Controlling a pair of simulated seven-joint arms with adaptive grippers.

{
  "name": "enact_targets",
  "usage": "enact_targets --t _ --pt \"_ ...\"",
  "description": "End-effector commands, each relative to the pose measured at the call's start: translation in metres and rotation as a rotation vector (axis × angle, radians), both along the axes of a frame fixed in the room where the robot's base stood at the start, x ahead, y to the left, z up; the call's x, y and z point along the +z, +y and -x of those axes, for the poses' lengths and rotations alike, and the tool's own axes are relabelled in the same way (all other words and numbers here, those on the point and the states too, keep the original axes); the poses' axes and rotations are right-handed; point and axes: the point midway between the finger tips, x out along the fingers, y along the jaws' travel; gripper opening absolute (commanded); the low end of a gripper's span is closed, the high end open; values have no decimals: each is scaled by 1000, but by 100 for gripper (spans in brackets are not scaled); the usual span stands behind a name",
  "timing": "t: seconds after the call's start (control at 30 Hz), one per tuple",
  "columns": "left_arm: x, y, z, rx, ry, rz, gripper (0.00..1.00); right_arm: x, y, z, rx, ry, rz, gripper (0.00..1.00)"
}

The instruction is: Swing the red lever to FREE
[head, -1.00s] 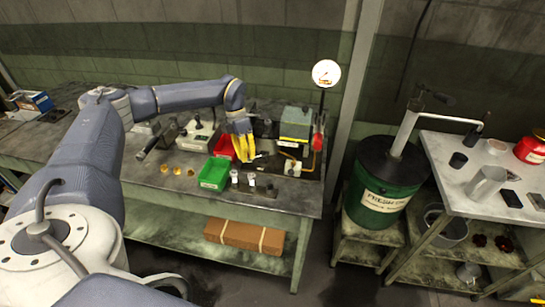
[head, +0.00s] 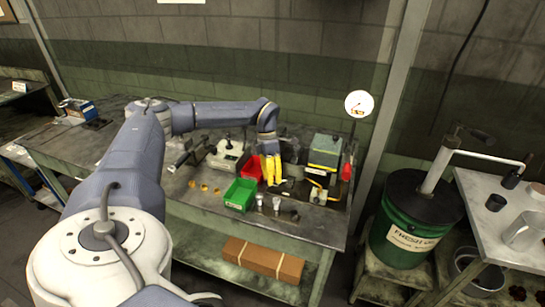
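A small red handle (head: 347,172), which looks like the red lever, is at the right end of the bench, beside the green-grey machine (head: 325,152) and below the round dial gauge (head: 359,104). Any FREE marking is too small to read. My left gripper (head: 272,181), with yellow fingers, points down over the bench, left of the machine and apart from the red handle. Its fingers look close together, but I cannot tell whether they are open or shut. My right gripper is not in view.
A red bin (head: 250,165) and a green bin (head: 241,194) stand left of the gripper. Small metal parts (head: 276,204) lie in front. A green drum (head: 407,225) stands right of the bench.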

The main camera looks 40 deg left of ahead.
Motion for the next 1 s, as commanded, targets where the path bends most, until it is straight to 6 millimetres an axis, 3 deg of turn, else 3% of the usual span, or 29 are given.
enact_targets --t 0.2,0.53,1.0 --pt "-1 -1 0 -2 2 0 42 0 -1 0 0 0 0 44" --pt "4 0 -1 -1 1 1 42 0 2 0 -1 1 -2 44" --pt "75 22 -11 0 0 0 42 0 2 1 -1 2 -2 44"
